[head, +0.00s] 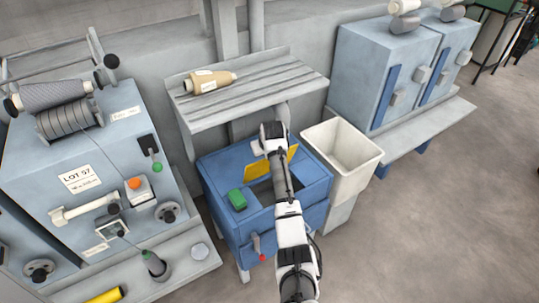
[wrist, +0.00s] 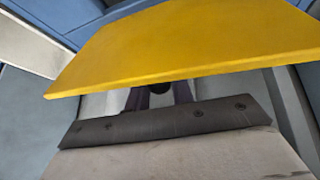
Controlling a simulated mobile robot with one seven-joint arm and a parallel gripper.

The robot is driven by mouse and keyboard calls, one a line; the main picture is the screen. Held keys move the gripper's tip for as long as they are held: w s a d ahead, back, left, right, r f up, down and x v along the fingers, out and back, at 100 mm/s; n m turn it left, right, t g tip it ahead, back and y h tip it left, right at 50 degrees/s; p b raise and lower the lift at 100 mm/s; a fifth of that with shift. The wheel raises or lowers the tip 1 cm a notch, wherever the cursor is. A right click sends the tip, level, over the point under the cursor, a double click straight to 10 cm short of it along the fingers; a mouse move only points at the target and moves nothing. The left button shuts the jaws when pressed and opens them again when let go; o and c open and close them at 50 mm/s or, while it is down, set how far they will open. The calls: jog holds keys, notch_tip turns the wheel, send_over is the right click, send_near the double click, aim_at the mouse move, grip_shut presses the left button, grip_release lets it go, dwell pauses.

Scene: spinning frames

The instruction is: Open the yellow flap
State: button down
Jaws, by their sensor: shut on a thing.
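The yellow flap (head: 257,169) is on top of the blue cabinet (head: 222,168). It stands tilted up, with a dark opening (head: 262,190) in front of it. My arm crosses in front of the flap and hides its middle. My gripper (head: 260,148) is at the flap, near its upper edge. In the wrist view the flap (wrist: 190,45) spans the upper part as a broad yellow plate. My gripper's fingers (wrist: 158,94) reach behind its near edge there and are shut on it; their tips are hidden.
A cream bin (head: 342,155) stands close on the right. A grey slatted shelf (head: 250,90) with a yarn cone (head: 209,82) is behind. Floor at right is clear.

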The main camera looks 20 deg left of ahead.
jog(key=shift+w+a+f+g+h, duration=0.1)
jog(key=shift+w+a+g+h, duration=0.25)
jog(key=shift+a+g+h, duration=0.2)
jog(key=shift+f, duration=0.1)
jog(key=c, duration=1.3)
grip_release()
jog(key=shift+o, duration=0.2)
jog(key=b+v, duration=0.2)
jog(key=v, duration=1.2)
jog(key=shift+f, duration=0.15)
